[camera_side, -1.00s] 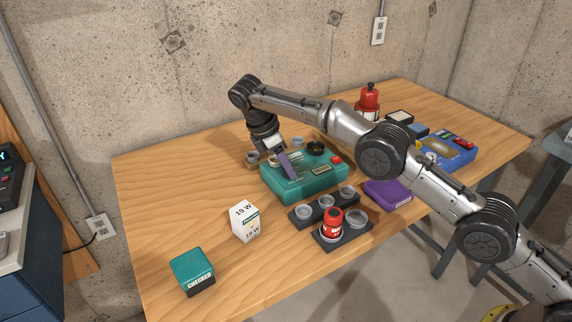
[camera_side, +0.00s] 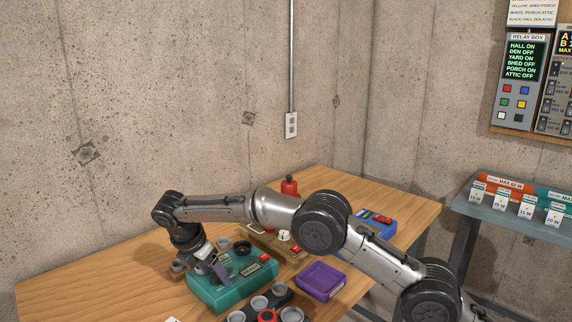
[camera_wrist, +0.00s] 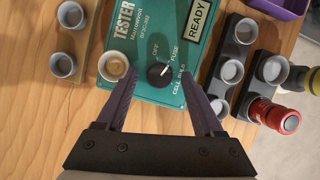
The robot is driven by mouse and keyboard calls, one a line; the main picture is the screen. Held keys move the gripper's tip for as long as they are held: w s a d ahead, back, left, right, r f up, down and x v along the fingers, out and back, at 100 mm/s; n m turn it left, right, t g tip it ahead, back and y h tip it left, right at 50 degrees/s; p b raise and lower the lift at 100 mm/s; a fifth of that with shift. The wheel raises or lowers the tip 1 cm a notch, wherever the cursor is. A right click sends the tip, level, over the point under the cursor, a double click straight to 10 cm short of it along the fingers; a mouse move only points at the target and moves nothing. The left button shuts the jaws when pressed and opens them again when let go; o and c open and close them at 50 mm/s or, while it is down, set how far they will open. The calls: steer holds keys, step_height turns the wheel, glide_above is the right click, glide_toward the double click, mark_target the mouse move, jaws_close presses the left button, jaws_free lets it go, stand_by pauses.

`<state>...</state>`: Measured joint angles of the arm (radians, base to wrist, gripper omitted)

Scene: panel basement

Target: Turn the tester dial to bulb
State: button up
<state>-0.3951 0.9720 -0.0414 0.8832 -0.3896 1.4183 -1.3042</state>
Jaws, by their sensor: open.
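The teal tester (camera_side: 225,292) lies on the wooden table; its face also shows in the wrist view (camera_wrist: 140,35). Its round black dial (camera_wrist: 158,74) has a small white mark on its right side, and labels OFF, FUSE, CELL and BULB around it. I cannot tell exactly which label the mark points to. My gripper (camera_wrist: 159,80) is open, its two purple fingers on either side of the dial, with no clear contact visible. In the side view, my gripper (camera_side: 217,270) points down over the tester, hiding part of its face.
The tester's display (camera_wrist: 198,19) reads READY, and a pale round socket (camera_wrist: 113,66) sits left of the dial. Dark cup holders (camera_wrist: 228,75) and a red cylinder (camera_wrist: 272,115) stand close on the right. A purple tray (camera_side: 321,281) lies right of the tester.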

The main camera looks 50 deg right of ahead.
steer(key=n, duration=0.2)
steer(key=n+t, duration=0.1)
steer(key=n, duration=0.1)
steer(key=shift+s+d+n+t+y, duration=0.1)
steer(key=shift+s+n+t+y, duration=0.1)
steer(key=shift+n+t+y, duration=0.15)
steer(key=v, duration=1.4)
steer(key=s+d+r+m, duration=0.2)
steer(key=s+d+r, duration=0.3)
steer(key=d+r, duration=0.2)
steer(key=s+d+r+m+t+y, duration=0.1)
steer(key=s+d+r+m, duration=0.1)
steer(key=s+d+r, duration=0.3)
steer(key=shift+s+d+r, duration=0.3)
steer(key=shift+d+r, duration=1.05)
steer(key=shift+r, duration=0.35)
steer(key=shift+t, duration=0.25)
